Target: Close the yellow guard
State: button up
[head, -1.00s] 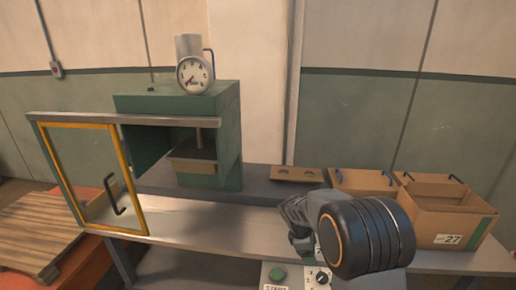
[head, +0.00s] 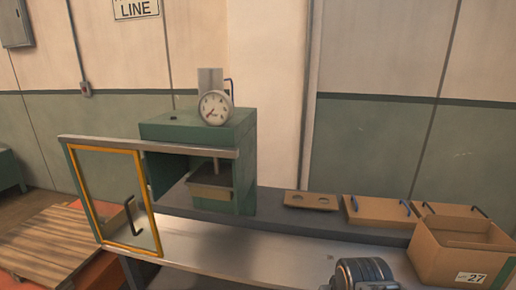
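The yellow guard (head: 152,205) is a yellow-framed clear pane with a dark handle (head: 130,215). It hangs at the left end of a grey rail (head: 180,143) and stands to the left of the green press (head: 245,160). The press opening, with its ram and a tan block (head: 211,192), is uncovered. A dark part of my arm shows at the bottom, right of centre, well away from the guard. My gripper's fingers are not visible, so I cannot see whether it is open or shut.
A dial gauge (head: 215,108) sits on the press. A tan plate with two holes (head: 310,201), a tan handled tray (head: 378,210) and a cardboard box marked 27 (head: 445,262) stand to the right. A wooden pallet (head: 45,246) lies at the left. The bench front (head: 230,245) is clear.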

aim_at(72, 147)
jog(key=u, duration=2.35)
jog(key=i, duration=0.8)
jog(key=u, duration=0.95)
jog(key=i, duration=0.95)
jog(key=z, duration=0.65)
jog(key=i, duration=0.8)
jog(key=z, duration=0.95)
jog(key=i, duration=0.2)
jog(key=z, duration=0.25)
